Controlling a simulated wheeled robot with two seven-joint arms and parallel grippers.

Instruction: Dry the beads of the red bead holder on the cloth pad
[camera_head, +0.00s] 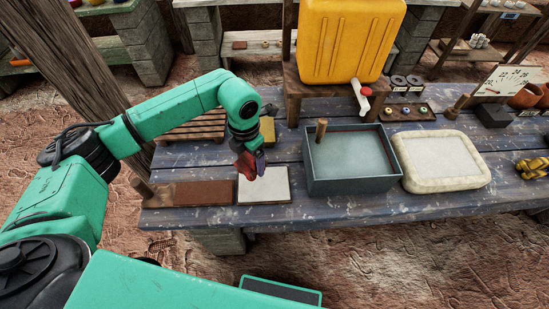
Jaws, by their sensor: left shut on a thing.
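My left gripper (250,167) is shut at the left middle of the table, over or just behind a flat white square in a dark frame (268,196). Small dark red and purple parts show at its tip. The red one is taken to be the red bead holder (243,166), but its beads are too small to make out. Whether it touches the white square cannot be told. The cloth pad (440,180), cream with a thick rounded rim, lies flat to the right and looks empty. My right gripper is not in view.
A blue-grey basin (350,184) with a wooden handle (321,130) stands between the white square and the pad. A red-brown board (200,192) lies left. A yellow water container (345,40) with a tap stands behind. Small rings, pots and yellow pieces (532,167) are right.

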